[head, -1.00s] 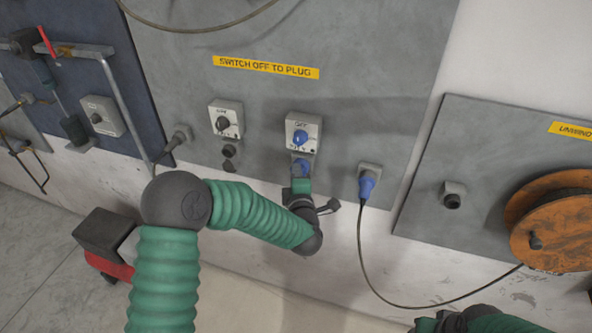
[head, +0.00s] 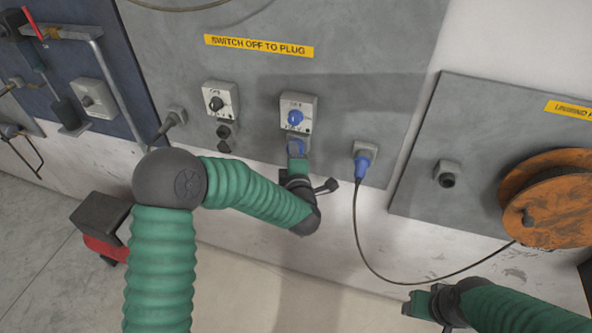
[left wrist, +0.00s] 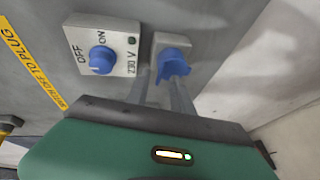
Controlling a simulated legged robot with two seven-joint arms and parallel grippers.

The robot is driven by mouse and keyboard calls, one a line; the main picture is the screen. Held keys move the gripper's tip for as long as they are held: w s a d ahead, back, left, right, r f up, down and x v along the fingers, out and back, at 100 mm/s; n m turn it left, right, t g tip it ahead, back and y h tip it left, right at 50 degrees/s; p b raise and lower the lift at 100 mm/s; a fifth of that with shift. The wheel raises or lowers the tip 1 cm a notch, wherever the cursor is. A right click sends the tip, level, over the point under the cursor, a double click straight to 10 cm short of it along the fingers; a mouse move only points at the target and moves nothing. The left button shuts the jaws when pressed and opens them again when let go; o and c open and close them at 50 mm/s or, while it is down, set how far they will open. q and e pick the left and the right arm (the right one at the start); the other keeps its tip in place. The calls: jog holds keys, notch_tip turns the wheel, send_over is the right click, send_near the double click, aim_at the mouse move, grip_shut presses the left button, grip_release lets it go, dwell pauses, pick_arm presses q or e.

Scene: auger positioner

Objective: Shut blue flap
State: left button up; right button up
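The blue flap (head: 297,147) is on a grey socket below the switch box with a blue knob (head: 294,118). In the left wrist view the flap (left wrist: 172,62) sticks out from the socket face and looks not flat against it. My left gripper (head: 297,160) is just below the flap and partly covers it in the head view. In the left wrist view its two grey fingers (left wrist: 162,88) are apart, with nothing seen between them, and their tips are close to the flap; contact cannot be told. My right gripper (head: 416,305) is low at the right, away from the panel.
A blue plug (head: 363,162) with a hanging cable sits in the socket to the right. A second switch box (head: 220,101) is to the left. An orange reel (head: 550,205) stands at the far right. Open floor lies below the wall.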

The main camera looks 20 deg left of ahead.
pick_arm(q)
jog(key=b+v, duration=0.1)
jog(key=v, duration=1.4)
jog(key=shift+b, duration=0.4)
